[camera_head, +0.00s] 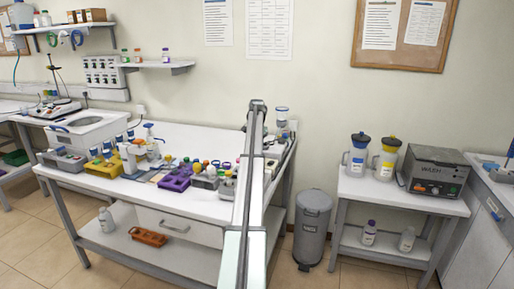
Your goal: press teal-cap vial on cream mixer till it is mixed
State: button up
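A cream block-shaped device (132,157), which looks like the mixer, stands among small lab items in the middle of the white bench (195,208). Small vials with coloured caps stand around it and to its right. They are too small for me to tell which one has the teal cap, or whether any vial touches the mixer. I cannot make out my gripper in this view, so its place relative to the vial and mixer does not show.
A purple rack (176,181) and grey holders with vials crowd the bench's front edge. A tall pale metal bar (244,200) crosses the bench's right end. A grey bin (311,228) stands on the floor. A side table (390,190) holds jugs and a grey instrument.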

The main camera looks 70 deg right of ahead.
jog(key=shift+f, duration=0.4)
dwell(1.2)
jog(key=shift+r, duration=0.1)
dwell(3.2)
jog(key=shift+r, duration=2.9)
